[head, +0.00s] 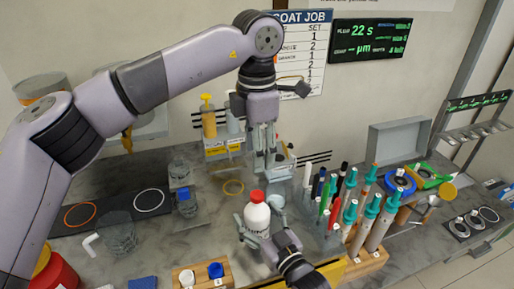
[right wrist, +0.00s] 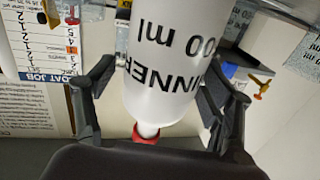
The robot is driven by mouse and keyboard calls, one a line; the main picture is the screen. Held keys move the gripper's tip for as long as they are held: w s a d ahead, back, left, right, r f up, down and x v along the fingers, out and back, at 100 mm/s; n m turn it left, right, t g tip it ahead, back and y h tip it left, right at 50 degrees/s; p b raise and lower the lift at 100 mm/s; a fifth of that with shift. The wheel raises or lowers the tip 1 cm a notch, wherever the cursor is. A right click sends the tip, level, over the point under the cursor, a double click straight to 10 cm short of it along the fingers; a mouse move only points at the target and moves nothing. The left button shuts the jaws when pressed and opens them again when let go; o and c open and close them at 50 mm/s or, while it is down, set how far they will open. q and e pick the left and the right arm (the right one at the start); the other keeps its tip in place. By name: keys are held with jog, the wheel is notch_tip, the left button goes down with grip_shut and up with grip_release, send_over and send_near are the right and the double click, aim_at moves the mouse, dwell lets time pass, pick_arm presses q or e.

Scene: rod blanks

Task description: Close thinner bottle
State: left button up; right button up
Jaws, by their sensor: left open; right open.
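The thinner bottle (head: 257,220) is white with black lettering and stands upright on the grey bench. Its red cap (head: 257,196) sits on top of its neck. In the right wrist view the bottle (right wrist: 170,85) appears upside down, with the red cap (right wrist: 145,135) partly hidden by my gripper body. My right gripper (head: 264,238) is low at the bottle's front; in its wrist view the fingers (right wrist: 160,80) are spread on either side of the bottle, and I cannot tell whether they touch it. My left gripper (head: 265,165) is open and empty, pointing down behind and above the bottle.
Several teal-capped tubes and pens (head: 350,215) stand in racks right of the bottle. A wooden block (head: 203,275) with white and blue caps is at front left. Pump bottles (head: 208,120) stand at the back.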

jog(key=v, duration=1.2)
